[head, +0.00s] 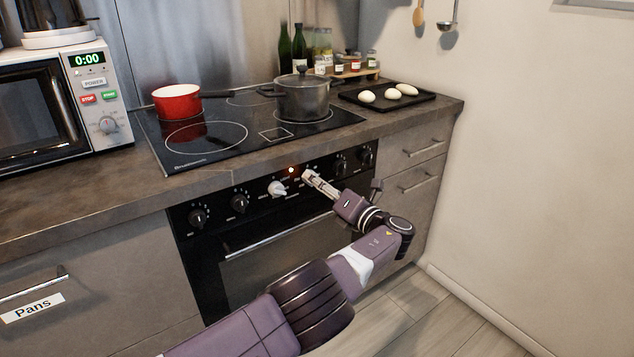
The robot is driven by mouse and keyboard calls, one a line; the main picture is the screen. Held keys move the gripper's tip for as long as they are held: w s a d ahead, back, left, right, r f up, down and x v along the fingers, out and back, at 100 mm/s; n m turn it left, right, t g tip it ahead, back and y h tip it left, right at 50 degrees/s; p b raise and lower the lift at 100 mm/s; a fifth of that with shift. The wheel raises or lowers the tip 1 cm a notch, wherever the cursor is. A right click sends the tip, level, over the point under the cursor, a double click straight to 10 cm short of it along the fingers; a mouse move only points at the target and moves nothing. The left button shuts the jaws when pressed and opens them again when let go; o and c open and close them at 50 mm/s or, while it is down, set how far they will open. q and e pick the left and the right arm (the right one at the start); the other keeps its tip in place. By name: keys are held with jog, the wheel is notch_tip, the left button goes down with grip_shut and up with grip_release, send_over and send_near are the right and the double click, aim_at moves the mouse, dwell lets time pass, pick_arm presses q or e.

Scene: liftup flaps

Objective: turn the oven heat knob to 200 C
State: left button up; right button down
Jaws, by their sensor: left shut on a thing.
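The oven's black control panel (219,209) runs under the counter edge, with a row of knobs. A white knob (277,188) sits near its middle, left of my gripper and apart from it. My left gripper (308,175) is at the panel just right of that white knob, with its fingers shut on a knob there. The fingers hide that knob, so its pointer, its marks and the set temperature cannot be read. A small orange light (291,170) glows on the panel just left of the fingertips. My right gripper is not in view.
Black knobs sit left (239,203) and right (340,165) of the gripper. The oven door handle (275,240) runs below the panel. On the hob above stand a red pan (176,101) and a grey pot (302,99). A black tray (419,102) lies to their right.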

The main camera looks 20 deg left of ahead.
pick_arm(q)
jog(key=shift+f, duration=0.15)
dwell(0.4)
jog(key=o, duration=1.2)
jog(key=shift+c, duration=0.2)
